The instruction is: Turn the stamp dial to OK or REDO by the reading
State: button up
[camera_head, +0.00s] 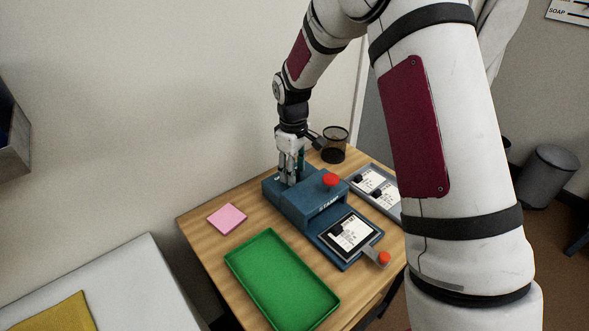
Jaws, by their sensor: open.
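My gripper (287,180) is open and points down at the left part of the machine's top. The stamp dial is not clearly seen; the gripper covers that part of the top. I cannot tell whether the fingers touch anything. A card (350,233) with dark print lies on the machine's front plate (333,254), beside a lever with an orange-red knob (383,258). The reading is too small to make out.
A green tray (238,262), empty, lies at the table's front left, with a pink pad (227,218) behind it. A grey tray (393,208) with cards and a black mesh cup (335,146) stand at the right and back. My arm hides the table's right side.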

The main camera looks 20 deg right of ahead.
notch_tip(320, 180, up, 12)
jog(key=shift+s+a, duration=0.15)
jog(key=shift+a, duration=0.05)
dwell(0.4)
jog(key=s+r+m+t+p, duration=0.2)
jog(key=s+r+m, duration=0.1)
jog(key=s+r, duration=1.15)
jog(key=s+f+m+t+p, duration=0.1)
jog(key=s+m, duration=0.3)
jog(key=s, duration=1.7)
jog(key=shift+d+m+t, duration=0.4)
jog(key=shift+d+t, duration=0.05)
jog(key=shift+t, duration=0.05)
